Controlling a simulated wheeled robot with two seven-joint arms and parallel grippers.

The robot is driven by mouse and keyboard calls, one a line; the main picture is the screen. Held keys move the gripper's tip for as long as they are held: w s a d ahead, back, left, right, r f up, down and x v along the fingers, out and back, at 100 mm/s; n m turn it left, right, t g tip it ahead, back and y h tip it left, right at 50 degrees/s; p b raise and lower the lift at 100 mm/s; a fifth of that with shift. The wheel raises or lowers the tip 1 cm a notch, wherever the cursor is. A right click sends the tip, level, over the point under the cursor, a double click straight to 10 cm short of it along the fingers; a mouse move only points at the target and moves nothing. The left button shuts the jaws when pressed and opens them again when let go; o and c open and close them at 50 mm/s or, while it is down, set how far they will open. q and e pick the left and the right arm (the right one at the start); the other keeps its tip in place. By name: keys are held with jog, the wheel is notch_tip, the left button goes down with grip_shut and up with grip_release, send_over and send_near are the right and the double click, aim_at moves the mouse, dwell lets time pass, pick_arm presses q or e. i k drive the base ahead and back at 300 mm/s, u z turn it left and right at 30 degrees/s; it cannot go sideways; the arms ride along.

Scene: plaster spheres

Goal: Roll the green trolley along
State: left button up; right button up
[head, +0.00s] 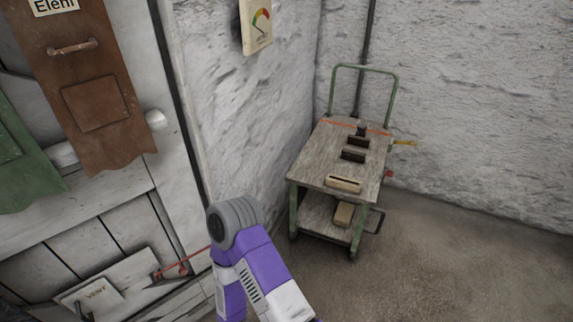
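The green trolley (342,155) stands in the corner at the right of the middle in the head view. It has a green tube frame, a tall green push handle (365,68) at its back, a worn wooden top and a lower wooden shelf. On the top lie dark blocks (353,156) and a pale slotted piece (343,184); a tan block (344,214) sits on the lower shelf. A purple and grey arm link of mine shows in front, below and left of the trolley. Neither of my grippers is in view, and nothing of mine visibly touches the trolley.
Rough white walls stand close behind and left of the trolley. Bare brown floor (450,255) is open to its right and front. At left hang a brown apron (95,90) and a green cloth (25,165). A gauge sign (257,25) is on the wall.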

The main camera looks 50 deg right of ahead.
aim_at(329, 167)
jog(key=z, duration=2.6)
jog(key=i, duration=0.85)
jog(key=u, duration=0.3)
jog(key=i, duration=1.05)
jog(key=u, duration=0.2)
